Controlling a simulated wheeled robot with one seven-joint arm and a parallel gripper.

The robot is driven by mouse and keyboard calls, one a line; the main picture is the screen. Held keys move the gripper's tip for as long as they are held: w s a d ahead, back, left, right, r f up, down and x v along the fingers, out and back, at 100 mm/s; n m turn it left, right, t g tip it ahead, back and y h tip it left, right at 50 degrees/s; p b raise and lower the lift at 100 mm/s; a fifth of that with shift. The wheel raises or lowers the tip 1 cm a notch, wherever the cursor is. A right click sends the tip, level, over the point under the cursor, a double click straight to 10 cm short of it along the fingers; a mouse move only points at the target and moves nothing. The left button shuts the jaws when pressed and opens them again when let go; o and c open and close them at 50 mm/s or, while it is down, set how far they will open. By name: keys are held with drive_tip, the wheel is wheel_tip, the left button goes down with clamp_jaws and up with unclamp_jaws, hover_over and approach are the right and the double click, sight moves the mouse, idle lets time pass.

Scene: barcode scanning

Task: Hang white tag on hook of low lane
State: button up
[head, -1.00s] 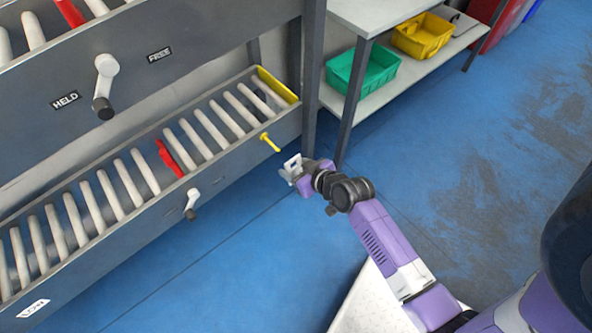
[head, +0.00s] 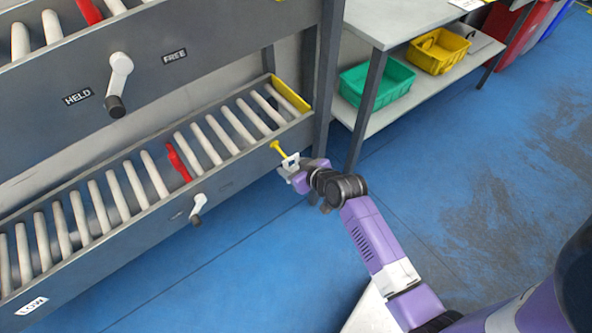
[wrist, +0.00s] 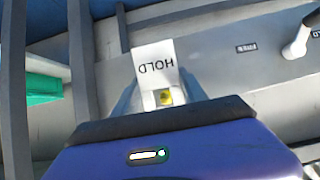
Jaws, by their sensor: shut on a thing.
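A white tag (wrist: 157,65) marked HOLD is held between the fingers of my gripper (wrist: 160,100) in the wrist view. My gripper (head: 290,165) is right at the hook's outer end with the tag. Whether the hook passes through the tag's hole or lies behind it, I cannot tell.
A white lever (head: 198,208) sits on the low lane's front, left of the hook. The upper lane has another lever (head: 119,80). A dark rack post (head: 325,90) and a shelf with green (head: 376,85) and yellow bins (head: 438,50) stand to the right.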

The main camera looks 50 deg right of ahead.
drive_tip(key=shift+w+d+f+b, duration=0.1)
drive_tip(key=shift+w+d+b, duration=0.15)
drive_tip(key=shift+w, duration=0.45)
drive_tip(key=shift+w+d+b, duration=0.2)
drive_tip(key=shift+w+b, duration=0.05)
drive_tip(key=shift+w, duration=0.45)
drive_tip(key=shift+w+d+f, duration=0.1)
drive_tip(key=shift+w+f, duration=0.15)
drive_tip(key=shift+w, duration=0.3)
drive_tip(key=o, duration=1.4)
drive_tip(key=shift+s, duration=0.1)
drive_tip(key=p+v, duration=0.1)
drive_tip(key=v, duration=0.6)
drive_tip(key=shift+s+r+p, duration=0.15)
drive_tip(key=shift+s+p, duration=0.1)
drive_tip(key=shift+p, duration=0.15)
